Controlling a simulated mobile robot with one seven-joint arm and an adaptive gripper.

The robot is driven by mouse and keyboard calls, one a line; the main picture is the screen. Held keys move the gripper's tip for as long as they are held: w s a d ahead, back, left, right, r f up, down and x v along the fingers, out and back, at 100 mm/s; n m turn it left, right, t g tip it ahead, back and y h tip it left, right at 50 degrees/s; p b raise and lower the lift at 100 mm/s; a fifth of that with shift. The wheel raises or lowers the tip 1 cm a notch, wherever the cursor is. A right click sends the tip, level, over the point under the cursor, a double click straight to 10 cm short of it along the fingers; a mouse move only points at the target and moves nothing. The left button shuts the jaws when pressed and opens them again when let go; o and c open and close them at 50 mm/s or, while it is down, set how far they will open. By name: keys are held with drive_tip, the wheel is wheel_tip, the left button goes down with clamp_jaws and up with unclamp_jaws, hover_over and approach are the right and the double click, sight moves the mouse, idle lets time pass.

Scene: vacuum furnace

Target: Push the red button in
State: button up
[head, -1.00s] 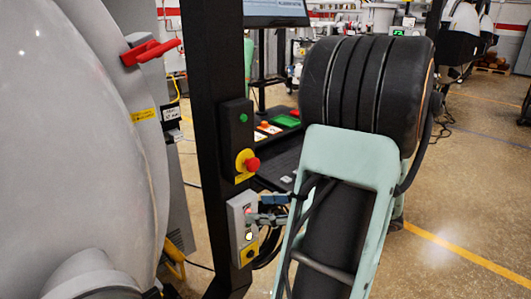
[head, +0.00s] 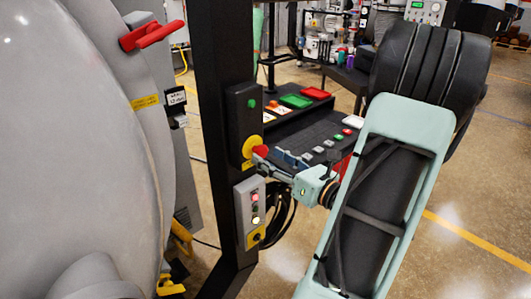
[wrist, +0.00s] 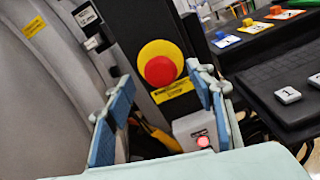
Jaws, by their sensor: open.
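A red mushroom button (head: 260,151) sits on a yellow round plate on a black box on the dark post. In the wrist view the red button (wrist: 160,71) shows face-on between the finger tips. Below it, a grey box (head: 243,202) carries a lit red button (head: 255,198), a green one and a white one. The lit red button (wrist: 203,142) also shows low in the wrist view. My gripper (head: 277,158) is open and empty, just right of the mushroom button and at about its height. I cannot tell whether the fingers touch it.
The dark post (head: 222,120) stands beside a large grey rounded furnace body (head: 70,160) with a red handle (head: 152,36). Behind my gripper is a dark sloped console (head: 300,130) with buttons. Dark cables hang right of the grey box.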

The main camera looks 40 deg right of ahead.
drive_tip(key=shift+w+a, duration=0.1)
drive_tip(key=shift+w, duration=1.15)
clamp_jaws()
